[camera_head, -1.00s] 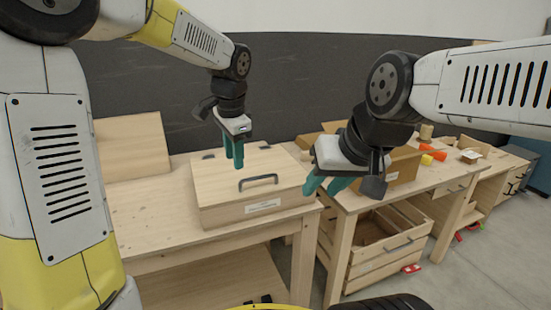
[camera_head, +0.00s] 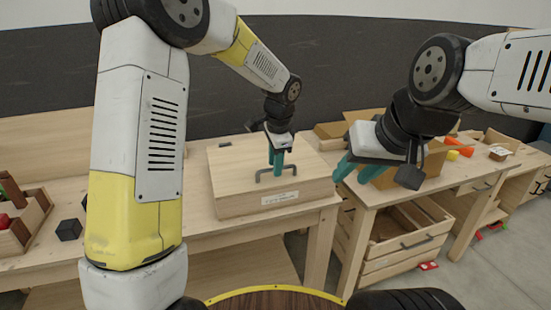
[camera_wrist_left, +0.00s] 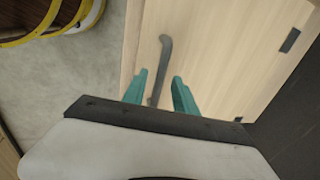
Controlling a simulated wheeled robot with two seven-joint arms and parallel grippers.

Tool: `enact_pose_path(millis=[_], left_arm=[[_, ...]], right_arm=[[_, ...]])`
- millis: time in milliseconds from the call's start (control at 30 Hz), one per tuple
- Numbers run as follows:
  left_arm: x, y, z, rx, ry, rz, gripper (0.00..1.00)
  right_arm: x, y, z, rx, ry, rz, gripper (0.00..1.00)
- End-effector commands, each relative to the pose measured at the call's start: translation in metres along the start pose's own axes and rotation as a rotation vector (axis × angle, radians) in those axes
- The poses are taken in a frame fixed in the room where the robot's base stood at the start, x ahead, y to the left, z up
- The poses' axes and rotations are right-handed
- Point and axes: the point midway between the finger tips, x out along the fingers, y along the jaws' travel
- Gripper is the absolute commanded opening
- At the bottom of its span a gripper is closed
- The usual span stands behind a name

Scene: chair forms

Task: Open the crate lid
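The pale wooden crate (camera_head: 235,207) sits on a workbench, with its lid (camera_head: 245,158) shut. A dark bar handle (camera_head: 262,177) is on the lid near its front edge. My left gripper (camera_head: 276,162) is at the handle, pointing down, and its teal fingers partly cover the bar. In the left wrist view the handle (camera_wrist_left: 165,50) runs between the spread fingers of my left gripper (camera_wrist_left: 160,90), with gaps on both sides. My right gripper (camera_head: 359,172) is open and empty in the air, right of the crate.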

Motion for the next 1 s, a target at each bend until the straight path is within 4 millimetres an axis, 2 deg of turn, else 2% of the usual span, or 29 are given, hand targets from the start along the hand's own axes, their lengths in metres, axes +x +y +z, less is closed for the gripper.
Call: enact_pose_path(millis=[167,333,367,1000], left_arm=[[0.0001,-0.0001,0.0002,-0.001,0.0,0.0,0.34],[0.0,-0.0001,0.0002,-0.001,0.0,0.0,0.03],[0.0,-0.0001,0.0002,-0.001,0.0,0.0,0.0],[-0.0003,-0.0002,0.0001,-0.001,0.0,-0.001,0.0]], right_arm=[[0.0,0.0,0.0,0.0,0.0,0.0,0.36],[0.0,0.0,0.0,0.0,0.0,0.0,0.36],[0.0,0.0,0.0,0.0,0.0,0.0,0.36],[0.0,0.0,0.0,0.0,0.0,0.0,0.36]])
